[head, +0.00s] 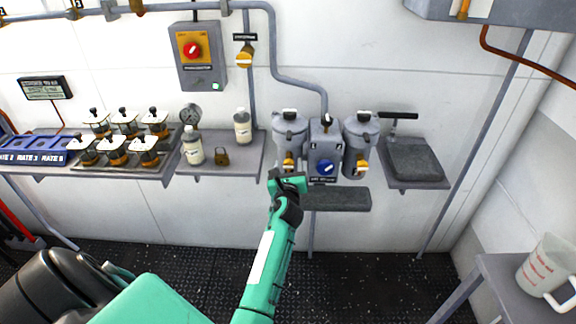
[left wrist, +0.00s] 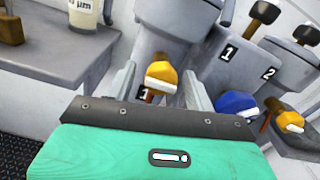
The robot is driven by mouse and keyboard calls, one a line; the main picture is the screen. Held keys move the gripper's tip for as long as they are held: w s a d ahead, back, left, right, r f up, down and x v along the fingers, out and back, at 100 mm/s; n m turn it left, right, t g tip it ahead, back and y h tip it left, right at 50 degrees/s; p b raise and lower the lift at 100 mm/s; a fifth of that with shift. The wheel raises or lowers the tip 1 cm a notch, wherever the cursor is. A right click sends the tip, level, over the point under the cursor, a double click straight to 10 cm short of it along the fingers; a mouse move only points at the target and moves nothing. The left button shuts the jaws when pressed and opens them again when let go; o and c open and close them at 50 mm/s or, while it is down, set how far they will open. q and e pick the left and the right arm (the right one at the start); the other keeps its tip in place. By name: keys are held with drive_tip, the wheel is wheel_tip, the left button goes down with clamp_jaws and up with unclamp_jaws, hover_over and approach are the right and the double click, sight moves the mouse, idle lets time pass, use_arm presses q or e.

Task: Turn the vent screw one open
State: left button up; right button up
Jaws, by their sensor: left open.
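Two grey canisters stand on the back wall, a left one (head: 290,133) and a right one (head: 360,135), each with an orange-yellow knob low on its front. The left knob (head: 288,162) also shows in the left wrist view (left wrist: 161,74), orange with a white band, above a tag that looks like a 1. I cannot tell for sure that it is vent screw one. My left gripper (head: 287,178) is open just below and in front of this knob. In the left wrist view its fingers (left wrist: 158,82) stand on either side of the knob, apart from it. My right gripper is out of view.
A grey box with a blue knob (head: 325,168) sits between the canisters, close to the right finger. The right canister's knob (head: 362,161) is beyond it. A dark ledge (head: 338,199) is below.

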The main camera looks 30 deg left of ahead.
use_arm(q)
drive_tip(key=c, duration=1)
drive_tip(key=shift+n, duration=1.1)
drive_tip(key=n+b, duration=0.1)
drive_tip(key=n, duration=0.1)
drive_tip(key=shift+n, duration=0.4)
drive_tip(key=n+b, duration=0.1)
drive_tip(key=n, duration=0.2)
drive_tip(key=shift+n, duration=0.3)
drive_tip(key=n+b, duration=0.1)
drive_tip(key=n, duration=0.2)
drive_tip(key=shift+n, duration=0.3)
drive_tip(key=n, duration=0.3)
drive_tip(key=shift+b, duration=0.35)
drive_tip(key=shift+n, duration=1)
drive_tip(key=shift+r+n, duration=0.1)
drive_tip(key=shift+n, duration=0.4)
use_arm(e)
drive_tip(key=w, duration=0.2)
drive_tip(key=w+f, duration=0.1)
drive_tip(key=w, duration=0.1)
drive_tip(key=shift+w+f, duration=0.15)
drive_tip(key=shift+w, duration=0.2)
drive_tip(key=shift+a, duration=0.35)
